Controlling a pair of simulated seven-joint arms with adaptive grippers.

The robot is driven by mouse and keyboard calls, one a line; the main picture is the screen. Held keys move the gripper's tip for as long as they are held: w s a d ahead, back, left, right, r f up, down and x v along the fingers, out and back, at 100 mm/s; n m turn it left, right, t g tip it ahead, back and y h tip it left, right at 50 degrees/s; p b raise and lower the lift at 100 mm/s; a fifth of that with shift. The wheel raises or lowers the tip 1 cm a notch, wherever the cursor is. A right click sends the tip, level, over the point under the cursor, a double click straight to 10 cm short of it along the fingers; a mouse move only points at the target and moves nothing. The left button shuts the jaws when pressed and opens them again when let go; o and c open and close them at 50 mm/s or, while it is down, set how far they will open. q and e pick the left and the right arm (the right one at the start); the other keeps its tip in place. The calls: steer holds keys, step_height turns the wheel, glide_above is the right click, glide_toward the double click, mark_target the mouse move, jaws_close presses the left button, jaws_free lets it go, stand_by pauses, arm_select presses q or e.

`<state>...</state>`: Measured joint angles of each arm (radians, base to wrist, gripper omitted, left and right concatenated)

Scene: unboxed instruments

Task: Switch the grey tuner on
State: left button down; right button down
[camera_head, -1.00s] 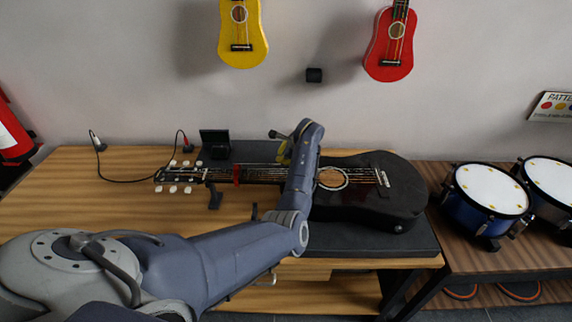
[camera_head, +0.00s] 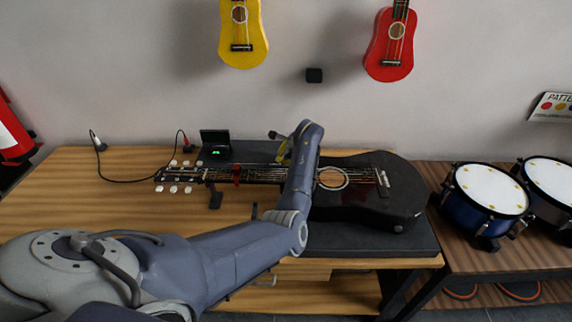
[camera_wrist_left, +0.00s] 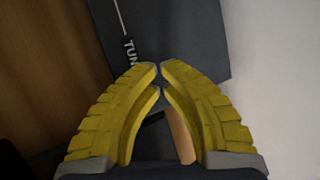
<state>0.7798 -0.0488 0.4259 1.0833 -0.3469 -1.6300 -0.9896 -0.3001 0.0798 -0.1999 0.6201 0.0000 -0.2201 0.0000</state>
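The grey tuner (camera_head: 215,144) is a small dark box with an upright lid-like screen, standing behind the guitar's headstock in the head view. A green light shows low on its face. My left gripper (camera_head: 281,152) is to the right of the tuner, apart from it, above the dark mat behind the guitar neck; my own arm partly hides it. In the left wrist view its yellow fingers (camera_wrist_left: 160,67) meet at the tips with nothing seen held. Below the tips, a black bit and a tan bit show between the fingers; I cannot tell what they are. My right gripper is not in view.
A black guitar (camera_head: 379,205) lies on a dark mat (camera_wrist_left: 187,32), which bears the letters "TUN". A cable (camera_head: 122,181) runs to a red plug (camera_head: 187,146) left of the tuner. Drums (camera_head: 490,190) stand at right.

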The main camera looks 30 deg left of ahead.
arm_select(q)
steer(key=shift+s+d+f, duration=0.15)
steer(key=shift+d+f, duration=0.25)
steer(key=shift+f, duration=0.1)
steer(key=shift+d+r, duration=0.1)
steer(key=shift+r, duration=0.8)
steer(key=shift+a+r, duration=0.2)
steer(key=shift+r, duration=2.45)
